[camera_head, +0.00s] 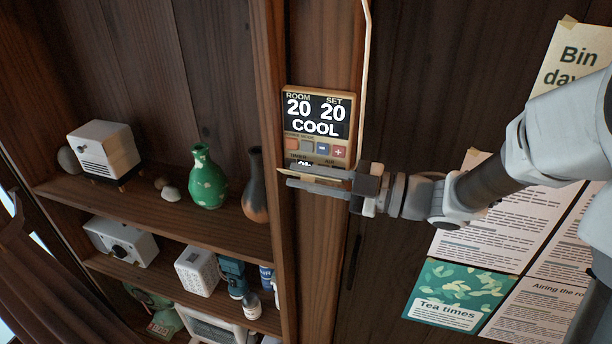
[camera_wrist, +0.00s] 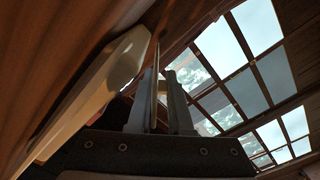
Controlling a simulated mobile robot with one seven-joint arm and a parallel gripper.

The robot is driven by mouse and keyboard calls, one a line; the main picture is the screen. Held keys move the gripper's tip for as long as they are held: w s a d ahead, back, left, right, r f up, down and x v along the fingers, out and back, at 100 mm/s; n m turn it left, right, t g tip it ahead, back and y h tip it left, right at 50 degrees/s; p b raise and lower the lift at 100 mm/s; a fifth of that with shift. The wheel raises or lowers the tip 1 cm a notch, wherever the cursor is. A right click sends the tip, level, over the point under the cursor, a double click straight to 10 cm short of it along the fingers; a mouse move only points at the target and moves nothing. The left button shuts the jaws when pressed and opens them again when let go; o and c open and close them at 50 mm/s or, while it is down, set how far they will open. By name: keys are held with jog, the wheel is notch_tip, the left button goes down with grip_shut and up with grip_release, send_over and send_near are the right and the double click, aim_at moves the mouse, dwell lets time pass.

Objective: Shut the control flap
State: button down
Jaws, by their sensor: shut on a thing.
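The control unit (camera_head: 318,120) is a wood-framed panel on the post. Its display reads ROOM 20, SET 20, COOL, and a row of buttons lies below, uncovered. The control flap (camera_head: 293,178) stands out from the unit's lower edge, seen nearly edge-on and mostly hidden by my fingers. My gripper (camera_head: 288,177) reaches in from the right and is shut on the flap. In the wrist view, the flap (camera_wrist: 155,78) is a thin plate between my fingers (camera_wrist: 158,95), and the pale unit body (camera_wrist: 92,95) is at the left.
Shelves at the left hold a green vase (camera_head: 206,180), a dark vase (camera_head: 255,186), a white box-shaped device (camera_head: 102,148) and other small items. Paper notices (camera_head: 455,292) hang on the right wall. A thin pale strip (camera_head: 364,70) runs up the wall above my gripper.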

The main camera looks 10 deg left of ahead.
jog(key=shift+r+m+p, duration=0.25)
jog(key=shift+m+p, duration=0.15)
jog(key=shift+p, duration=0.15)
jog(key=shift+w+r+m+p, duration=0.3)
jog(key=shift+m+p, duration=0.5)
jog(key=shift+p, duration=0.3)
jog(key=shift+w+d+f+m+p, duration=0.1)
jog(key=shift+w+m+p, duration=0.1)
jog(key=shift+m+p, duration=0.7)
jog(key=c, duration=0.9)
grip_release()
jog(key=shift+b, duration=0.4)
